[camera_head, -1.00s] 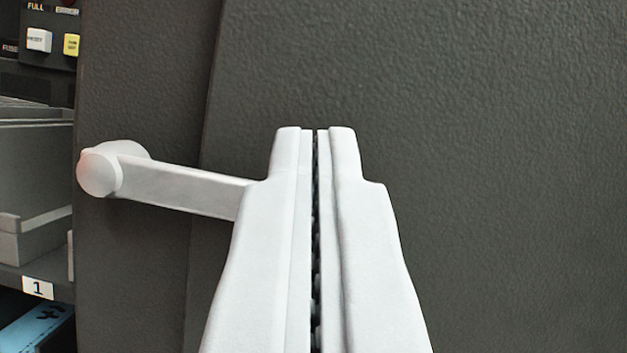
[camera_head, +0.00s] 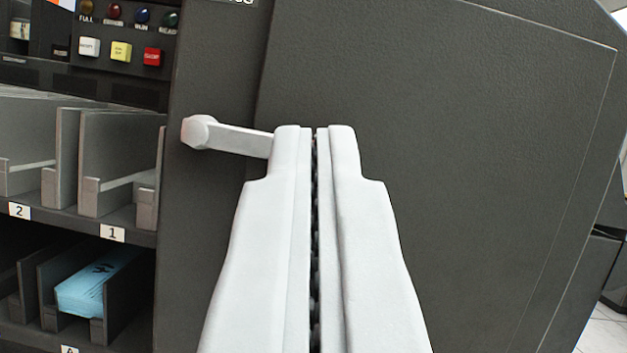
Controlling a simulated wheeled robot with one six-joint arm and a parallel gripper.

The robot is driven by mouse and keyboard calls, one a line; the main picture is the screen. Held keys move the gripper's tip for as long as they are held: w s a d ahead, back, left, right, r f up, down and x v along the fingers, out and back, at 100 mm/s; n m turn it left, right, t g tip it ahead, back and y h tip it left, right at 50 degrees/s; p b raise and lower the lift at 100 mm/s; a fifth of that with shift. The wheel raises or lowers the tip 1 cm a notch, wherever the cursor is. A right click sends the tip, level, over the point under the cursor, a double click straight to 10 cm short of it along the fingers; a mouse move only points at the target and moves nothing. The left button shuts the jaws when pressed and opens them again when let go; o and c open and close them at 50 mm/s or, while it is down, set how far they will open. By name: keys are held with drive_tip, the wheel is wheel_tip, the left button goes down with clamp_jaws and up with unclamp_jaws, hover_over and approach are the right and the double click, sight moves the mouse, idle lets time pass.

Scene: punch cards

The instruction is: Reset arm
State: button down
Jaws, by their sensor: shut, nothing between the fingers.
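My gripper (camera_head: 314,132) is in the middle of the view, pointing up and away from the camera. Its two pale fingers are shut together with nothing between them. Behind it is a dark grey textured machine panel (camera_head: 440,140). A pale lever handle (camera_head: 228,137) sticks out from the machine to the left of the fingertips. Its right end is hidden behind the left finger, and I cannot tell whether the finger touches it.
On the left are grey card slots (camera_head: 110,165) labelled 1 and 2. Below them, a blue card stack (camera_head: 97,285) lies in a dark slot. White, yellow and red buttons (camera_head: 121,51) sit above. Pale tiled floor (camera_head: 603,330) shows at lower right.

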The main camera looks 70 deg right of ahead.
idle(0.4)
drive_tip(key=s+a+r+n+t+y, duration=0.25)
drive_tip(key=a+r+y, duration=0.2)
drive_tip(key=r, duration=0.45)
drive_tip(key=s+a+r+n+t+y, duration=0.1)
drive_tip(key=s+a+r+t+y, duration=0.1)
drive_tip(key=a+r+t+y, duration=0.45)
drive_tip(key=s+a+r+n+y, duration=0.1)
drive_tip(key=s+a+r+y, duration=0.15)
drive_tip(key=r, duration=0.75)
drive_tip(key=s+a+r+n+y, duration=0.2)
drive_tip(key=s+a+r+y, duration=0.15)
drive_tip(key=s, duration=0.25)
drive_tip(key=s+a+r+n+y, duration=0.2)
drive_tip(key=s+a+r, duration=0.1)
drive_tip(key=s+a, duration=0.25)
drive_tip(key=s+a+n+g+y, duration=0.1)
drive_tip(key=s+a+y, duration=0.1)
drive_tip(key=s, duration=1.4)
drive_tip(key=shift+s+a+r+n+g, duration=0.25)
drive_tip(key=shift+s+a+n+g, duration=0.05)
drive_tip(key=shift+n+g, duration=0.1)
